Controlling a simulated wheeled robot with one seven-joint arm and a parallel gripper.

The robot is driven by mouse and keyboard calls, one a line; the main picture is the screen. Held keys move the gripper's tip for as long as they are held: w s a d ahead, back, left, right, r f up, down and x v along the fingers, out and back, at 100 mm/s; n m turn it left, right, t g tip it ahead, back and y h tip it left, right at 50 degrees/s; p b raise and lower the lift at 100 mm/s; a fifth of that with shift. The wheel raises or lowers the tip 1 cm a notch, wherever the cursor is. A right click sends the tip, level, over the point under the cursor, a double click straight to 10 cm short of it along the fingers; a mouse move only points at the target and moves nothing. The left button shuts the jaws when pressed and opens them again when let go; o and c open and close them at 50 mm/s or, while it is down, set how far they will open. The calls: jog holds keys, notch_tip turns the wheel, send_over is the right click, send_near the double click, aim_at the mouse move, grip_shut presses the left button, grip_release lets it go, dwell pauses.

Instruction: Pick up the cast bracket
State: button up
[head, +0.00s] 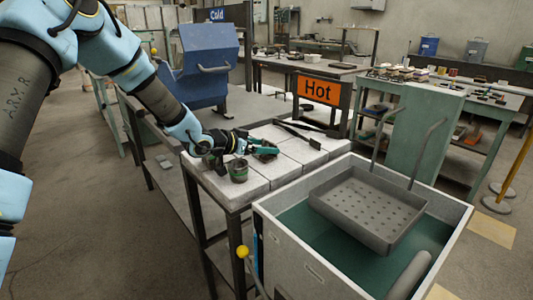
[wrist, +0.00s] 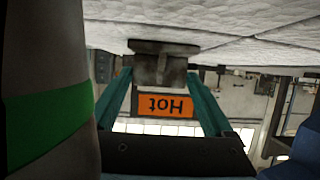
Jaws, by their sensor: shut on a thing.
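The cast bracket (wrist: 160,68) is a dark grey metal piece with a flat flange. In the wrist view, which is upside down, it sits between the two teal fingers of my gripper (wrist: 163,82). The gripper is shut on it. The flange is against or very close to the pale brick surface; I cannot tell whether it touches. In the head view my gripper (head: 262,147) is low over the brick-topped table (head: 284,170), and the dark bracket (head: 265,156) is partly hidden by the fingers.
Black tongs (head: 299,134) lie behind. The orange Hot sign (head: 319,90) stands at the back. At right, a tank (head: 310,268) of green liquid holds a perforated tray (head: 368,209) with upright handles. A blue bin (head: 206,65) stands behind the arm.

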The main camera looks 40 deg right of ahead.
jog(key=c, duration=0.3)
jog(key=shift+r, duration=0.1)
jog(key=shift+c, duration=0.2)
